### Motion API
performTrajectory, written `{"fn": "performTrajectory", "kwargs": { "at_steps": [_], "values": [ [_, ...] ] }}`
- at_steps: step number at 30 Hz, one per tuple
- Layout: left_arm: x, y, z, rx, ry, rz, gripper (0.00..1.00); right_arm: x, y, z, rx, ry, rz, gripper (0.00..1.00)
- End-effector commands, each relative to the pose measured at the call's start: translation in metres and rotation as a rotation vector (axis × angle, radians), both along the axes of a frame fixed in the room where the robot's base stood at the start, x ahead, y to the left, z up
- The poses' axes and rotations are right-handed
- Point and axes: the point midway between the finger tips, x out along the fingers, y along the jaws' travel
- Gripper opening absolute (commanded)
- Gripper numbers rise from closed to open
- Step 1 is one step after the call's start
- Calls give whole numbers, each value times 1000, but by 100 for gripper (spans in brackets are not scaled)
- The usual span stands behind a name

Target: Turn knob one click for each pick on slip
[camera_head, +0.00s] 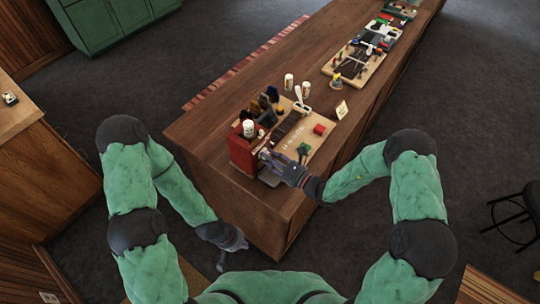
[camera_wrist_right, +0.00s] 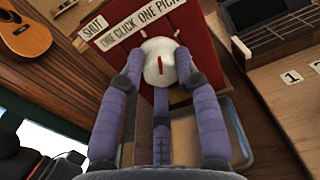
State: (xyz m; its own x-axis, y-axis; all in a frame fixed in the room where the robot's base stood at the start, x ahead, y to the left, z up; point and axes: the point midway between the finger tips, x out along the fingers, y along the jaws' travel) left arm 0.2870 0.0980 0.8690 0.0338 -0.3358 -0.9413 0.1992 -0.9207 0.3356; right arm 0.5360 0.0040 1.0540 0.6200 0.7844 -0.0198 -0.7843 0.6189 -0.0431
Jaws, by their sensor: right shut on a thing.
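The white knob (camera_wrist_right: 157,64) with a red pointer mark is on the front of a red box (camera_wrist_right: 110,75). The pointer stands about upright in the right wrist view. A label on the box reads "ONE CLICK, ONE PICK", and a tag beside it reads "SHUT". My right gripper (camera_wrist_right: 158,85) is shut on the knob, its purple fingers on both sides. The red box (camera_head: 239,152) stands at the counter's near end in the head view. A small pale card (camera_head: 341,109) stands farther along; its marks are too small to read. My left gripper (camera_head: 235,241) hangs low beside the counter; its fingers are unclear.
A shallow tray (camera_wrist_right: 240,150) lies below the knob. A pale board (camera_head: 318,137) with a red block (camera_head: 319,129) and a green item (camera_head: 304,149) lies beside the box. White cups (camera_head: 288,81) and more boards stand farther along the counter (camera_head: 215,110).

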Motion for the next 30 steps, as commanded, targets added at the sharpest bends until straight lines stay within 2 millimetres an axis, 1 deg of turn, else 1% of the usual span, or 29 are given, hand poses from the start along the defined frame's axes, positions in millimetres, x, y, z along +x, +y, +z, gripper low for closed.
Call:
{"fn": "performTrajectory", "kwargs": {
  "at_steps": [1, 15, 22, 30],
  "values": [
    [0, 0, 5, 0, 0, 0, 0, 2, -1, 4, 27, 29, -2, 0],
    [0, 0, 25, 0, 0, 0, 0, 3, -1, 4, 260, 349, -2, 0],
    [0, 0, 30, 0, 0, 0, 0, 4, -2, 4, 328, 442, -2, 0],
    [0, 0, 32, 0, 0, 0, 0, 5, -2, 4, 363, 487, -2, 0]
  ]
}}
